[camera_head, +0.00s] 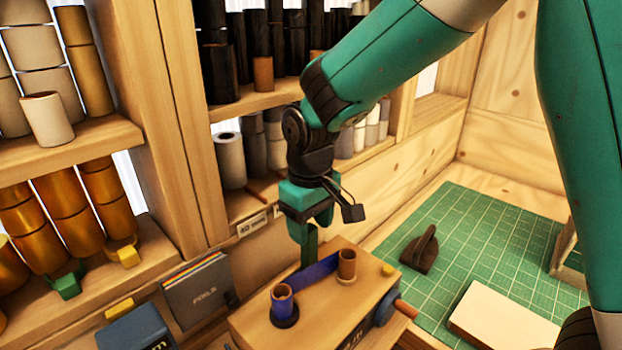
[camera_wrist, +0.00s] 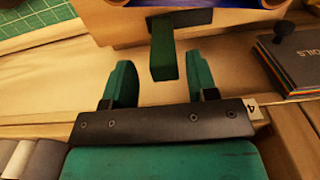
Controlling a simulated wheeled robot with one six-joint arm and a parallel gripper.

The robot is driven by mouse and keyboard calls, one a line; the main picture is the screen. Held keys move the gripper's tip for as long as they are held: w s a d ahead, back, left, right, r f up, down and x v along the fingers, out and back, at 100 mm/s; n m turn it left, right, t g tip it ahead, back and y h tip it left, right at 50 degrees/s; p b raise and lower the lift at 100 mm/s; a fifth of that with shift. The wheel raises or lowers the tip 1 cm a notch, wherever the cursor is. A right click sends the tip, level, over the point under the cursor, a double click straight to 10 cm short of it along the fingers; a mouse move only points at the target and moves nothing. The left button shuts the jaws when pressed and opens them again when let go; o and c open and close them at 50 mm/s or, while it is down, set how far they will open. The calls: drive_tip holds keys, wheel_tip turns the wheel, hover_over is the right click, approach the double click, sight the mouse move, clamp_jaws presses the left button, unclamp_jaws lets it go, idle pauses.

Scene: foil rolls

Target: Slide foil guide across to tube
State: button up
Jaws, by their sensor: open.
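A wooden foil machine (camera_head: 330,310) stands at the lower middle of the head view. A blue foil roll (camera_head: 283,299) stands on its left post, and a brown tube (camera_head: 347,262) stands on its right post. A blue foil strip (camera_head: 312,272) runs between them. The dark green foil guide (camera_head: 311,241) is at the machine's back side, by the strip; it also shows in the wrist view (camera_wrist: 163,52). My gripper (camera_head: 308,212) is above the guide. In the wrist view my gripper (camera_wrist: 161,75) is open, its fingers either side of the guide's near end, with gaps on both sides.
A green cutting mat (camera_head: 480,235) lies at right with a dark brown tool (camera_head: 421,250) and a pale block (camera_head: 503,318). A FOILS sample stack (camera_head: 200,290) and blue box (camera_head: 137,330) stand at left. Shelves of rolls rise behind.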

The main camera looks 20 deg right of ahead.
wheel_tip(320, 180, up, 16)
drive_tip(key=b, duration=0.2)
drive_tip(key=shift+b, duration=0.3)
drive_tip(key=shift+f, duration=0.1)
drive_tip(key=s+f+y+b, duration=0.2)
drive_tip(key=s+f, duration=0.5)
drive_tip(key=s, duration=0.3)
drive_tip(key=s+f+n+y+b, duration=0.1)
drive_tip(key=s+f+y+b, duration=0.1)
drive_tip(key=s+f, duration=0.5)
drive_tip(key=s, duration=0.3)
drive_tip(key=shift+s+f+n+b, duration=0.15)
drive_tip(key=shift+f+n+b, duration=0.15)
idle(1.5)
